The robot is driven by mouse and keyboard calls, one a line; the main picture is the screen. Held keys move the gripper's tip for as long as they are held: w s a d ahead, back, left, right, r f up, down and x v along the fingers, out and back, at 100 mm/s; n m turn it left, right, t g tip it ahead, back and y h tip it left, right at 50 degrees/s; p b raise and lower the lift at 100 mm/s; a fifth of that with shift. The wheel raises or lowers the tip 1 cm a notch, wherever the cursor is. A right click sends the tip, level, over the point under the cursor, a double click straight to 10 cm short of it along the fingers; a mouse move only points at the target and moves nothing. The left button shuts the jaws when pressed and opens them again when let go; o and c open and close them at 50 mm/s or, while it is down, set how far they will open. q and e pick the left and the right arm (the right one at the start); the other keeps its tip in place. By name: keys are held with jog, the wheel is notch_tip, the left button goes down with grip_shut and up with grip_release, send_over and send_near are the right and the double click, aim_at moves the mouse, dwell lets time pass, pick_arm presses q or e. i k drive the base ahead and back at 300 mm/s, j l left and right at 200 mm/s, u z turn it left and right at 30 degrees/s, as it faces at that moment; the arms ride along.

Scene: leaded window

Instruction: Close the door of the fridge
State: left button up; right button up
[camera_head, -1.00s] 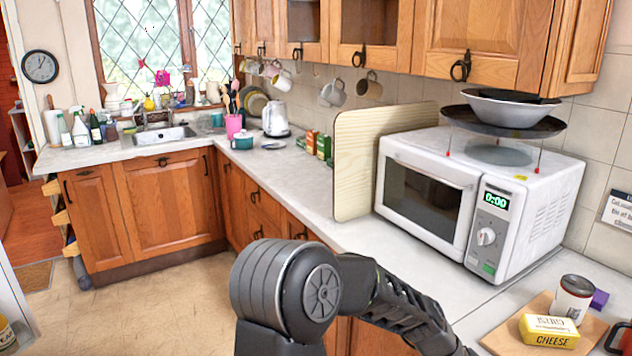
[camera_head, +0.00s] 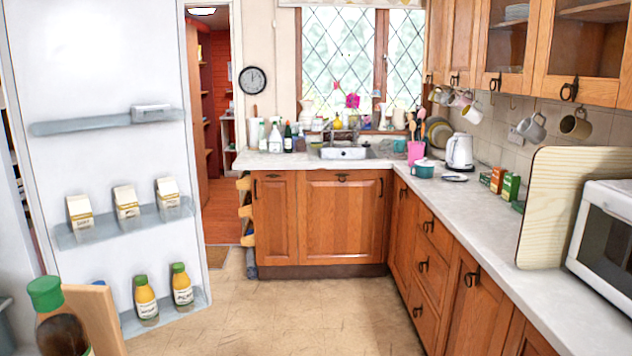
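The fridge door (camera_head: 110,75) stands open at the left, its inner face towards me. Its shelves hold several white cartons (camera_head: 126,203) and two yellow bottles with green caps (camera_head: 182,287). The fridge's body is mostly out of view past the left edge, so the hinge and the outer side of the door are hidden. Neither of my grippers shows in this view.
A bottle with a green cap (camera_head: 50,310) and a wooden board (camera_head: 95,318) stand close at the lower left, in front of the door. The floor (camera_head: 290,318) is clear between the door and the right-hand counter (camera_head: 455,205). A microwave (camera_head: 605,235) sits at the right edge.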

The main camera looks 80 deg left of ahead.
aim_at(73, 73)
jog(key=j+z, duration=0.1)
jog(key=j, duration=1.3)
